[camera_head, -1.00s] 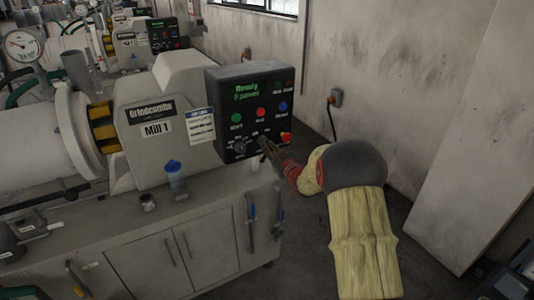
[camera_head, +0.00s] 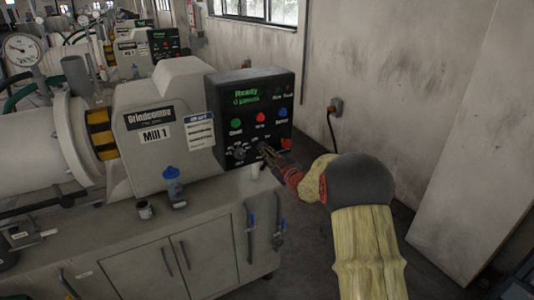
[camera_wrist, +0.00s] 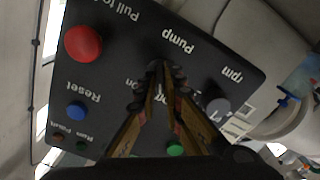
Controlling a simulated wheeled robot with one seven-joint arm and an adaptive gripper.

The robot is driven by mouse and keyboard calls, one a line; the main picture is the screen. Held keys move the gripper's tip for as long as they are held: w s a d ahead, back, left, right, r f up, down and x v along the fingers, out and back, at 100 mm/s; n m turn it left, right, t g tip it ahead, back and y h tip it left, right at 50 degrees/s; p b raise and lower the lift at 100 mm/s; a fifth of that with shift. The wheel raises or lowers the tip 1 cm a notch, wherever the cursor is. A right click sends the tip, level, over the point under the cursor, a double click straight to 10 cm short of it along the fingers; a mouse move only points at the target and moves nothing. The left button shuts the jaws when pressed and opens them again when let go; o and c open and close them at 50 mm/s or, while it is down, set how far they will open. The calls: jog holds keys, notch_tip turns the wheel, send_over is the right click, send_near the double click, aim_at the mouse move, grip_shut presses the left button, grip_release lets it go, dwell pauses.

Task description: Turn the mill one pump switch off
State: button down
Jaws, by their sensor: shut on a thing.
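The Mill 1 control panel (camera_head: 250,108) is a black box at the right end of the mill, its display reading "Ready" in green. The pump switch (camera_wrist: 166,64) is a small dark knob under the "Pump" label in the wrist view, where the picture is upside down. My gripper (camera_wrist: 158,74) is shut on the switch, and its fingers hide much of it. In the head view my gripper (camera_head: 266,149) reaches the lower part of the panel from the right. Which way the switch points cannot be told.
The rpm knob (camera_wrist: 218,106) is beside the pump switch, and a red pull knob (camera_wrist: 83,44) is on its other side. Green, red and blue buttons sit above. A blue-capped bottle (camera_head: 173,185) stands on the bench. A wall (camera_head: 360,70) rises behind.

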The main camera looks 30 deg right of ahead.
jog(key=c, duration=1.9)
grip_release()
jog(key=shift+s, duration=0.1)
jog(key=s, duration=1.1)
jog(key=shift+s+d, duration=0.2)
jog(key=shift+s, duration=0.2)
